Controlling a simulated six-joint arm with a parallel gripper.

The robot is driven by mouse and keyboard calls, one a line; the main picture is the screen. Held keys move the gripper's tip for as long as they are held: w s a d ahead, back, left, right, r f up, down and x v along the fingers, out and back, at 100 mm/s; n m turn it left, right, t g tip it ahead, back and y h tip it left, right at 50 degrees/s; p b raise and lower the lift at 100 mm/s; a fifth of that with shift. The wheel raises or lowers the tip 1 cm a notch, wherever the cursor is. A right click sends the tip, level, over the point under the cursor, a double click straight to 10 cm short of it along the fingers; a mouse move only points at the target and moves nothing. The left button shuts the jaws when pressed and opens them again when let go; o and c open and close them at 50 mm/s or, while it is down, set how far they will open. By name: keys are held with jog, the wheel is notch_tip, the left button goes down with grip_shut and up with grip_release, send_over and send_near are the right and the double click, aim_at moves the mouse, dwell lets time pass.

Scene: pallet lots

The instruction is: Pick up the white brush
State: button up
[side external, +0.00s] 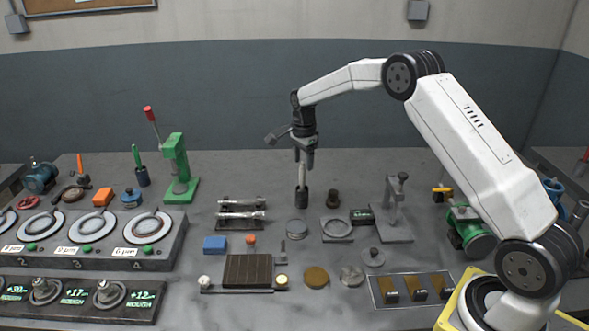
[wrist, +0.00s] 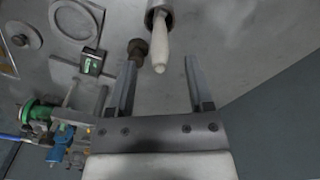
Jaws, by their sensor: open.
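The white brush (side external: 302,175) stands upright in a small dark cup (side external: 301,200), directly below my gripper (side external: 304,156). In the wrist view, the brush (wrist: 162,42) shows as a pale tapered handle coming out of the grey cup (wrist: 155,9). My gripper (wrist: 161,80) is open. Its two fingers point down on either side of the handle's tip in that view, with a gap on each side. The brush's lower end is hidden inside the cup.
A dark knob-like part (side external: 333,198) stands just right of the cup, and in the wrist view (wrist: 138,50) it appears near the left finger. The bench behind the cup is clear.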

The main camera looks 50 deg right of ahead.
aim_at(302, 184)
jog(key=shift+f, duration=1.8)
grip_shut()
